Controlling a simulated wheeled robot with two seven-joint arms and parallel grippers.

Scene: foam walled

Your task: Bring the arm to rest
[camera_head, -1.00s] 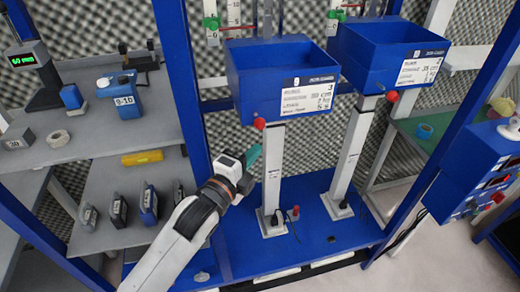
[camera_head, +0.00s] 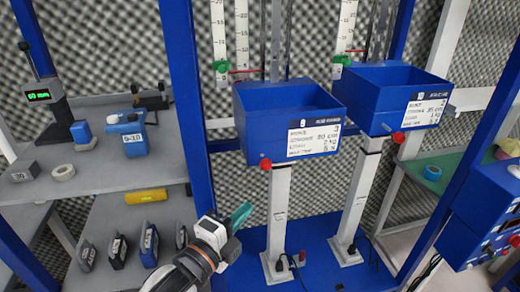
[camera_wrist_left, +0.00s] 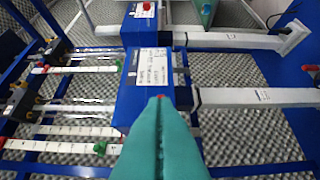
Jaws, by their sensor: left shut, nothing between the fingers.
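My left arm comes in from the bottom of the head view. My right gripper is not in view.
Two labelled blue bins (camera_head: 290,110) (camera_head: 392,95) stand on white posts above a blue base (camera_head: 320,262). A blue control box (camera_head: 490,215) is at right.

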